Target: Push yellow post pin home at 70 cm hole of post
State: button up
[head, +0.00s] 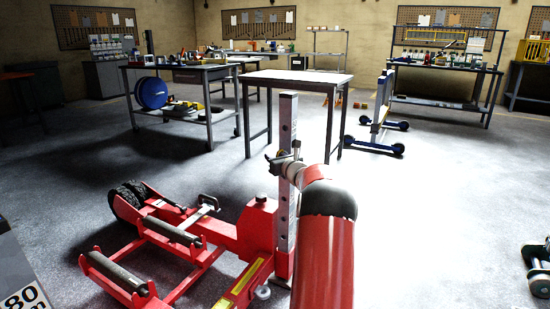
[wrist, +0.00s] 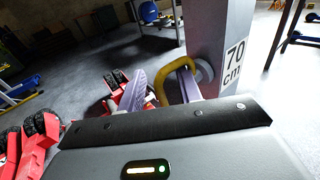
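The upright grey post (head: 288,118) rises from the red trolley jack (head: 255,228). In the wrist view the post (wrist: 217,35) bears a "70 cm" label. The yellow post pin (wrist: 160,88) shows there as a yellow loop handle beside the post, with a round grey part at the post's face. How deep it sits in the hole cannot be seen. My gripper (wrist: 162,88) has its two pale fingers apart, the left one clear of the loop and the right one overlapping the loop's opening. In the head view my gripper (head: 273,157) is beside the post; the pin cannot be made out.
The jack's rollers (head: 118,273) and black wheels (head: 130,200) lie low at the left. A bare-topped table (head: 297,78) stands behind the post. A blue-wheeled frame (head: 378,125) is at the back right. The floor at the right is mostly clear.

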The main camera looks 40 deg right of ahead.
jog(key=b+v, duration=0.1)
jog(key=v, duration=0.6)
jog(key=shift+s, duration=0.35)
jog(key=shift+a+r, duration=0.1)
